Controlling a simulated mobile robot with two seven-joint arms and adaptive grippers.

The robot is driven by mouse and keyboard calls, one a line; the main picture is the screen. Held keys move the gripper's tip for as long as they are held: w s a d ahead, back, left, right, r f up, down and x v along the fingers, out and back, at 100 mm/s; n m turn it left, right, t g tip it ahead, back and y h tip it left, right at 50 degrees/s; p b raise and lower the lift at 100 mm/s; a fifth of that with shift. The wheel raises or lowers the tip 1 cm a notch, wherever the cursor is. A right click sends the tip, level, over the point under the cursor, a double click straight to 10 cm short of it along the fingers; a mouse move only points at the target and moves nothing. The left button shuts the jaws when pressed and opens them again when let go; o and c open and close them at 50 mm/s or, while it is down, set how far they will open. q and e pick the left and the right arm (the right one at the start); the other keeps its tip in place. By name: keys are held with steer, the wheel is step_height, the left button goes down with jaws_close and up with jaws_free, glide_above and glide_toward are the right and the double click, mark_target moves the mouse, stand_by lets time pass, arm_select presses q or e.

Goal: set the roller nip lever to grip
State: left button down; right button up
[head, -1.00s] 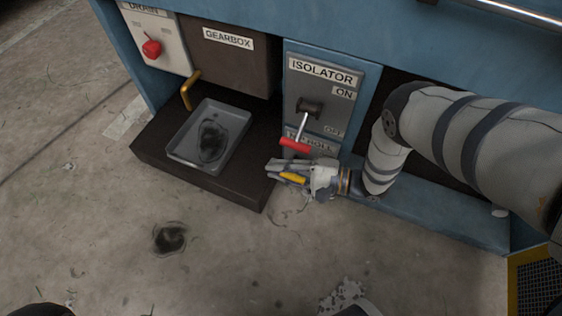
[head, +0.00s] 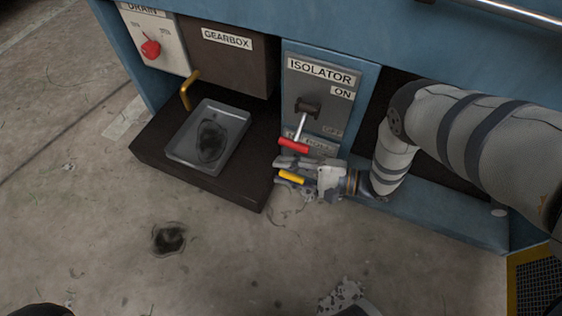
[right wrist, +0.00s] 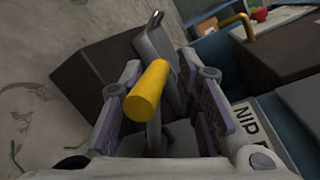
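The nip lever's yellow handle (head: 291,177) stands low on the blue machine, under the isolator panel. It also shows in the right wrist view (right wrist: 147,92), upright between my fingers. Its base is partly hidden by my gripper. My right gripper (head: 282,172) is around the handle from the right side. In the right wrist view its two fingers (right wrist: 160,105) are apart, with gaps on both sides of the handle. A NIP label (right wrist: 246,120) shows right of the fingers; the grip marking cannot be read. My left gripper is out of view.
The isolator's red-tipped lever (head: 293,145) hangs just above my right gripper. A grey drip tray (head: 180,148) sits on a dark plinth (head: 228,192) to the left. A red drain knob (head: 151,49) and brass pipe (head: 186,92) are farther left. The floor in front is mostly clear.

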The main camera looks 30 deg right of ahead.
steer(key=v, duration=0.6)
steer(key=shift+d, duration=0.1)
steer(key=shift+s+d+r, duration=0.1)
steer(key=shift+s+d, duration=0.4)
glide_toward(295, 173)
steer(key=s, duration=0.1)
steer(key=s+d, duration=0.1)
steer(key=s, duration=0.2)
steer(key=shift+d, duration=0.35)
